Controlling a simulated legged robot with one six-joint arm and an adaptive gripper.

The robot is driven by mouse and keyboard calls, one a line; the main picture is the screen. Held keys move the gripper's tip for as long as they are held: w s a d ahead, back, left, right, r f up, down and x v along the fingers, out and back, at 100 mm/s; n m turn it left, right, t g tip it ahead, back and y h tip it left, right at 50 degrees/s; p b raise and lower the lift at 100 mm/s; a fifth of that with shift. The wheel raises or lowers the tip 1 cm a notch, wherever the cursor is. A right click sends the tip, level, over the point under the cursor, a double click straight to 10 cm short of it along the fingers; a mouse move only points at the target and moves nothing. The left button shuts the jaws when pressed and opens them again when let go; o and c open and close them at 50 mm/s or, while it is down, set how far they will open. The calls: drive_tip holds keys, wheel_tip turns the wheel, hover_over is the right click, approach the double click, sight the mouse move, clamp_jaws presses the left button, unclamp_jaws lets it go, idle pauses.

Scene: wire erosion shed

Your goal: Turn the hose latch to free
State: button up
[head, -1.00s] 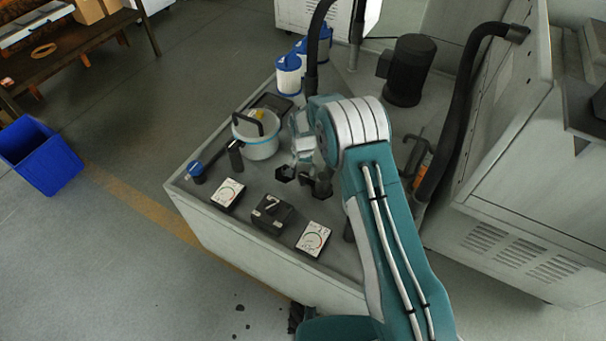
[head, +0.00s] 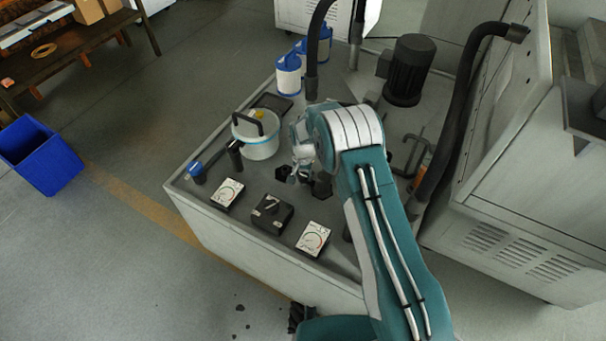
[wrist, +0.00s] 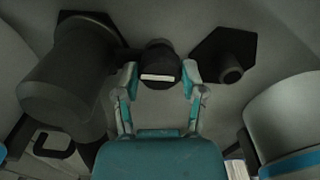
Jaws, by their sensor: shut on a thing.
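The hose latch looks to be the small dark round knob with a white bar mark (wrist: 158,62) in the wrist view. The white bar lies about level across the picture. My gripper (wrist: 159,80) has one teal finger on each side of the knob and is shut on it. In the head view my gripper (head: 299,172) is low over the grey bench top, and my arm hides most of the knob there.
A thick dark cylinder (wrist: 62,90) stands close left of the knob, and a dark hexagonal plate with a stub (wrist: 225,55) is close right. On the bench are a lidded pot (head: 257,143), two dial gauges (head: 227,193) and a black switch box (head: 271,213).

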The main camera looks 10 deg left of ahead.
drive_tip(key=shift+n, duration=0.3)
drive_tip(key=n, duration=0.3)
drive_tip(key=shift+n, duration=0.4)
drive_tip(key=n, duration=0.4)
drive_tip(key=shift+n, duration=0.3)
drive_tip(key=n, duration=0.8)
drive_tip(key=shift+w+n, duration=0.1)
drive_tip(key=shift+n, duration=0.2)
drive_tip(key=o, duration=0.9)
